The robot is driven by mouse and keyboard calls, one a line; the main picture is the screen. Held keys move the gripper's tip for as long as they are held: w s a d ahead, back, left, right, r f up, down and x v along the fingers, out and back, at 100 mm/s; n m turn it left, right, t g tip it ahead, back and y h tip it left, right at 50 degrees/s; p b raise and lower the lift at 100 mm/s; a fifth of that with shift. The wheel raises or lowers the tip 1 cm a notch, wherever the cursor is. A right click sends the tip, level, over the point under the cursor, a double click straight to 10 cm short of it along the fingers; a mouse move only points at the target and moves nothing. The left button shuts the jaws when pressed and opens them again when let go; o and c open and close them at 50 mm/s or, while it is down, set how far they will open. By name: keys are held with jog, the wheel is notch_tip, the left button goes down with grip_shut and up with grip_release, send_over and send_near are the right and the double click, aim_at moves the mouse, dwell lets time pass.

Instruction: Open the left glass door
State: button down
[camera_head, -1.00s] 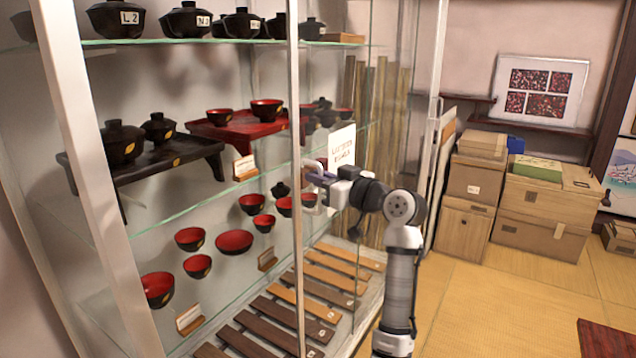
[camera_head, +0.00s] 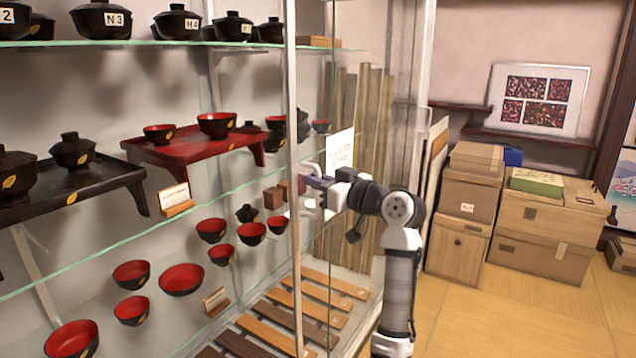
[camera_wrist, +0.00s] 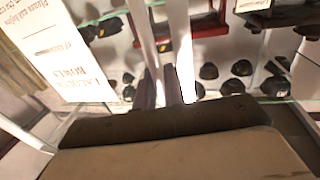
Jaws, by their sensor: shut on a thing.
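The glass cabinet's upright metal door frame (camera_head: 293,90) runs down the middle of the head view. Its clear pane is hard to make out against the shelves. My gripper (camera_head: 308,186) is at mid-height on this upright, shut on what seems to be its edge or handle. In the wrist view, the two dark fingers (camera_wrist: 160,86) are close together at the pale upright (camera_wrist: 144,35). The exact contact is hidden, and I cannot tell how far the door stands open.
Inside are lidded black bowls (camera_head: 101,20), a red tray (camera_head: 190,150), a dark tray (camera_head: 85,188) and red-lined bowls (camera_head: 181,279). A paper sign (camera_head: 340,150) is behind my gripper. Cardboard boxes (camera_head: 545,225) stand at the right; the tatami (camera_head: 480,320) before them is clear.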

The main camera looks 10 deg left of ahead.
jog(key=shift+w+d, duration=0.2)
jog(key=shift+w, duration=0.25)
jog(key=c, duration=1.6)
grip_release()
jog(key=b+v, duration=0.2)
jog(key=v, duration=1.2)
jog(key=shift+a, duration=0.1)
